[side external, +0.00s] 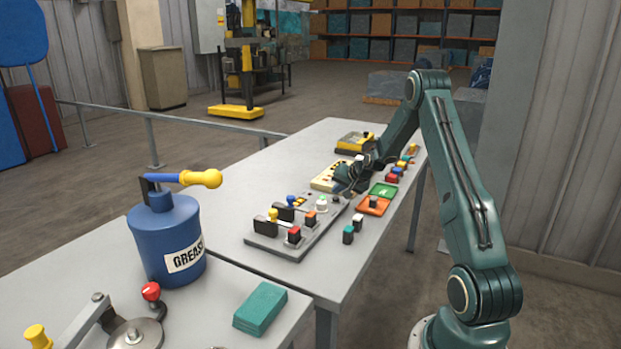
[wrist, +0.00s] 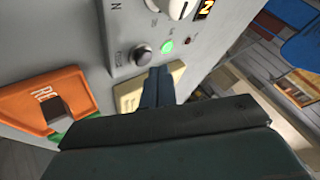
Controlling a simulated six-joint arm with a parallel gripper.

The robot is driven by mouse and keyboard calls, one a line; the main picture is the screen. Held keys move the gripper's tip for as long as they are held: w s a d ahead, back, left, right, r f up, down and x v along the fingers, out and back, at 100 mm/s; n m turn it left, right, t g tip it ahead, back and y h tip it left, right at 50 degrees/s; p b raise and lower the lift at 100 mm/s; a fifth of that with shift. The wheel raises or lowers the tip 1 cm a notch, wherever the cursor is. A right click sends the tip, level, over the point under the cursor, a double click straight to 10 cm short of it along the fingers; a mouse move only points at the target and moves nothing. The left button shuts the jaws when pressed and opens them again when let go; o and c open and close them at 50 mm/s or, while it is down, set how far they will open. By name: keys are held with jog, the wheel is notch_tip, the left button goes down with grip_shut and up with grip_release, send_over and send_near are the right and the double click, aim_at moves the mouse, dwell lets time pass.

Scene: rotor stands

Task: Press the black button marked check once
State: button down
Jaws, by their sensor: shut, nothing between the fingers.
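The dark round button (wrist: 141,54) sits on the grey panel (wrist: 110,18) in the wrist view. Small lettering beside it is too blurred to read with certainty. My gripper (wrist: 157,73) is shut and empty, with its fingertips just below and to the right of the button in that picture. I see a gap between the tips and the button in the picture, but cannot tell their height above the panel. In the side view my gripper (side external: 343,183) is over the far end of the panel (side external: 277,244), and the button is hard to make out there.
A lit green lamp (wrist: 167,47), a dark red lamp (wrist: 190,40) and a white knob (wrist: 176,8) are near the button. A cream block (wrist: 130,95) lies by the fingers. An orange tray (side external: 373,206) and a green tray (side external: 383,190) are to the right. Levers stand on the panel's near end.

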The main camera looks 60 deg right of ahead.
aim_at(338, 200)
jog(key=shift+r, duration=0.1)
jog(key=shift+r, duration=2.45)
jog(key=s+a+r+n+y, duration=0.1)
jog(key=a+r+n, duration=0.1)
jog(key=a+r, duration=0.5)
jog(key=s+a+r+n+g, duration=0.1)
jog(key=a+r+n, duration=0.2)
jog(key=a, duration=0.8)
jog(key=s+a+r+n+y, duration=0.1)
jog(key=a+r+n, duration=0.1)
jog(key=a+r, duration=0.5)
jog(key=s+a+f+n+g+y, duration=0.1)
jog(key=s+a+n, duration=0.5)
jog(key=s+a, duration=1.3)
jog(key=shift+s+n+g+y, duration=0.4)
jog(key=shift+s, duration=1.15)
